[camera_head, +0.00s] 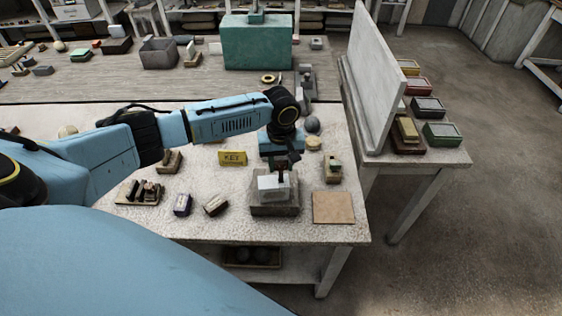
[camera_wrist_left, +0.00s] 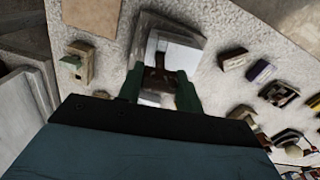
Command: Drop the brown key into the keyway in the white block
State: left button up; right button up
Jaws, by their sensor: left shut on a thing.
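The white block (camera_head: 268,188) sits on a grey base near the front right of the table. It also shows in the left wrist view (camera_wrist_left: 182,55), just beyond my fingers. My left gripper (camera_head: 283,165) is above the block, pointing down, shut on the brown key (camera_wrist_left: 160,80). In the head view the key (camera_head: 281,177) is a small dark shape between the fingers, at the top of the block. My right gripper is in neither view.
A yellow sign (camera_head: 232,158) stands left of the block. A brown square pad (camera_head: 333,208) lies to its right, with a small wooden piece (camera_head: 332,170) behind the pad. Small blocks (camera_head: 182,204) lie to the left. A tall white panel (camera_head: 372,80) rises behind right.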

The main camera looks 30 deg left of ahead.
pick_arm(q)
jog(key=shift+f+b, duration=0.6)
jog(key=shift+f, duration=1.35)
jog(key=o, duration=1)
jog(key=shift+o, duration=0.2)
jog(key=shift+r+p, duration=0.75)
jog(key=shift+r, duration=1.25)
